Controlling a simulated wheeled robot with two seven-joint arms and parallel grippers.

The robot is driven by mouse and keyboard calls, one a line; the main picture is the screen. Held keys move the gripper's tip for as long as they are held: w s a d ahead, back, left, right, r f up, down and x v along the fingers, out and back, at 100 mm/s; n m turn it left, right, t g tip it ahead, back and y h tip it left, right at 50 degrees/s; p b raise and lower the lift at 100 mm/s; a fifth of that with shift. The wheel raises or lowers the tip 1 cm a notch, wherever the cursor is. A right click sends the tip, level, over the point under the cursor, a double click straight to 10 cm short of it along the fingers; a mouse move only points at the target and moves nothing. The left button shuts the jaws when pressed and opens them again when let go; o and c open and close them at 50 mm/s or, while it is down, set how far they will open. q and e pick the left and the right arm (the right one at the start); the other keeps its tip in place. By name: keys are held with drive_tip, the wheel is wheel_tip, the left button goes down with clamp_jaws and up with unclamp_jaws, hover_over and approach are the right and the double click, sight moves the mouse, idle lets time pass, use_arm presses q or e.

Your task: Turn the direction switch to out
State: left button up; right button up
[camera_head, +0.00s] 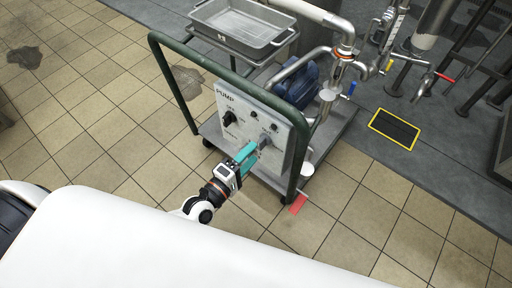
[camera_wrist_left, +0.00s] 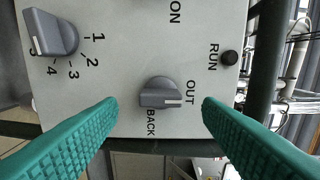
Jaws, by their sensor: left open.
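The direction switch (camera_wrist_left: 160,93) is a grey knob on the pale pump panel (camera_head: 230,101), between the labels OUT (camera_wrist_left: 190,92) and BACK (camera_wrist_left: 151,122). In the left wrist view its white pointer line faces right, towards the OUT label. My left gripper (camera_head: 256,152) has teal fingers and is open in front of the panel. In the left wrist view the fingers of the left gripper (camera_wrist_left: 160,112) stand one on each side of the knob, with visible gaps. In the head view the fingers partly hide the switch. My right gripper is not in view.
A numbered grey dial (camera_wrist_left: 50,33) and a black RUN button (camera_wrist_left: 229,57) are on the same panel. The panel sits in a cart with a green tube frame (camera_head: 225,73). A metal tray (camera_head: 240,33) is on top. Tiled floor (camera_head: 120,125) is clear at left.

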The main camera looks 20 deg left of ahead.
use_arm(q)
drive_tip(key=v, duration=0.8)
drive_tip(key=shift+r, duration=0.1)
